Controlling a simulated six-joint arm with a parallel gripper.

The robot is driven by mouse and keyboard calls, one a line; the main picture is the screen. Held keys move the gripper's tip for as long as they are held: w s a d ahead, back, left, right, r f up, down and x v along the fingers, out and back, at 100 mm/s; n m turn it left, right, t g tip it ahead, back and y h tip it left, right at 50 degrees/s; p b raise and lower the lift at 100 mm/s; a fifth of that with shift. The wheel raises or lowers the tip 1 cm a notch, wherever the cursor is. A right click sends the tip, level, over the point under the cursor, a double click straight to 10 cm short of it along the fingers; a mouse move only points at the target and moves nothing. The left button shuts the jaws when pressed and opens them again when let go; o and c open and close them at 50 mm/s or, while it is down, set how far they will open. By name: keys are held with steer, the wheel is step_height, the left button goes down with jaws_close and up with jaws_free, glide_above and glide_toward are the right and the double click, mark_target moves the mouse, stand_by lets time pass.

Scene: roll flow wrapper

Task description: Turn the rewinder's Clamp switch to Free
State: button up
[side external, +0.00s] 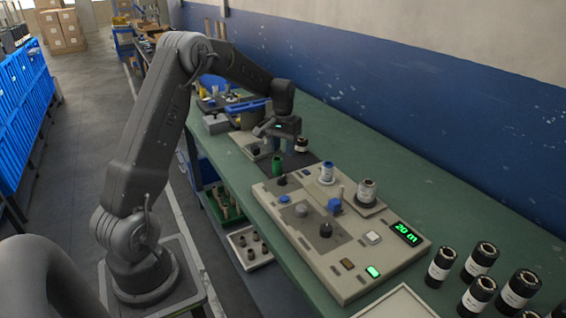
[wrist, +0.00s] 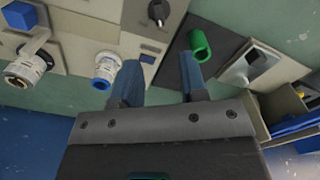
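My gripper (side external: 277,138) is over the bench near a small grey unit and a dark pad. In the wrist view its two blue-grey fingers (wrist: 160,68) are apart, with nothing between them. A green hollow cylinder (side external: 277,166) stands beside the fingers; it is also in the wrist view (wrist: 200,45). The large beige panel (side external: 262,197) carries a black knob (side external: 281,180), also in the wrist view (wrist: 158,12), and another black knob (side external: 326,229). The small grey unit has a lever-like switch (wrist: 242,79). Labels are unreadable, so I cannot tell which control is Clamp.
The panel also bears a white-and-blue spool (side external: 327,173), a larger roll (side external: 367,191), a blue block (side external: 334,205) and a display (side external: 405,232) reading "20 m". Several black rolls (side external: 480,260) stand at front right. A blue wall (side external: 450,155) bounds the bench behind.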

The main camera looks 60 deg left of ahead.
steer(key=shift+r, duration=1.7)
steer(key=s+d+r+m+t, duration=0.1)
steer(key=s+d+r, duration=0.3)
steer(key=d+r, duration=0.3)
steer(key=s+d+r+m+t, duration=0.15)
steer(key=s+d+r, duration=0.25)
steer(key=d, duration=0.5)
steer(key=s+d+m+t, duration=0.3)
steer(key=s+d, duration=0.8)
steer(key=s, duration=0.4)
steer(key=shift+s+d+r+m, duration=0.15)
steer(key=shift+s+r+m, duration=0.1)
steer(key=shift+s+m, duration=0.15)
